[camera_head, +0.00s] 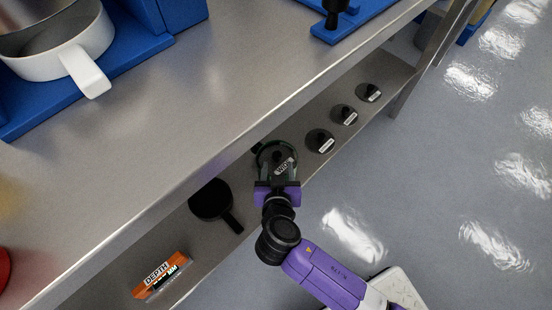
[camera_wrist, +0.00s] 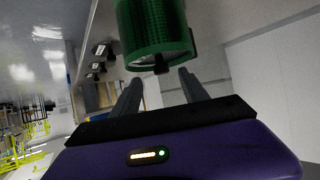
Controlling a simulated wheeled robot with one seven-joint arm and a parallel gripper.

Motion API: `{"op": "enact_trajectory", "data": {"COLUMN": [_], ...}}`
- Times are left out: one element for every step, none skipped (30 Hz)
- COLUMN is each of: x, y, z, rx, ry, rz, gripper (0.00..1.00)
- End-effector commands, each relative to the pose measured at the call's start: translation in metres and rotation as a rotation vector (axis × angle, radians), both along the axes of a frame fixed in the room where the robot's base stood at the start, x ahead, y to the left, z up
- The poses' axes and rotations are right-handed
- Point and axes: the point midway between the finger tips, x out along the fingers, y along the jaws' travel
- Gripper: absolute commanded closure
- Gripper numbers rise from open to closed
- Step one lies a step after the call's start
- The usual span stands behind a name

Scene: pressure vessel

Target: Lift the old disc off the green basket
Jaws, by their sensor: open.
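The green basket (camera_head: 259,149) is on the lower shelf, mostly covered from above by a dark disc (camera_head: 274,157) with a pale label and a small knob. In the wrist view the green mesh basket (camera_wrist: 152,30) fills the top middle, and a short dark knob (camera_wrist: 161,67) sticks out from its near end. My gripper (camera_head: 277,183) is at the near side of the basket. In the wrist view my gripper (camera_wrist: 161,78) is open and empty, with its two fingers apart on either side of the knob's line. Contact with the knob cannot be told.
Several dark discs with labels, such as this disc (camera_head: 320,140), lie in a row on the lower shelf (camera_head: 300,178). A black pan (camera_head: 211,198) and an orange box (camera_head: 161,275) lie left. The steel tabletop (camera_head: 200,120) overhangs the shelf. The floor at right is clear.

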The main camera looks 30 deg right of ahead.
Motion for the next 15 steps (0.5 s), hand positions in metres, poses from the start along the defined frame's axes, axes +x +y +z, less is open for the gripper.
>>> {"op": "enact_trajectory", "data": {"x": [0.005,0.007,0.011,0.014,0.018,0.024,0.028,0.032,0.036,0.039,0.041,0.044,0.045,0.046,0.047], "y": [-0.001,-0.002,-0.004,-0.005,-0.007,-0.009,-0.011,-0.013,-0.015,-0.017,-0.018,-0.019,-0.020,-0.021,-0.021], "z": [-0.003,-0.004,-0.005,-0.006,-0.007,-0.009,-0.010,-0.012,-0.014,-0.016,-0.018,-0.019,-0.019,-0.020,-0.020], "rx": [0.001,0.002,0.002,0.002,0.002,0.002,0.002,0.002,0.002,0.002,0.001,0.001,0.001,0.001,0.001], "ry": [-0.002,-0.001,-0.001,-0.001,-0.001,-0.002,-0.002,-0.001,0.000,0.000,0.000,0.000,0.000,0.000,0.000], "rz": [0.000,0.001,0.001,0.000,0.000,0.001,0.001,0.001,0.000,0.000,0.002,0.002,0.002,0.002,0.002], "gripper": [0.48,0.48,0.48,0.48,0.48,0.48,0.48,0.48,0.48,0.48,0.48,0.48,0.48,0.48,0.48]}}
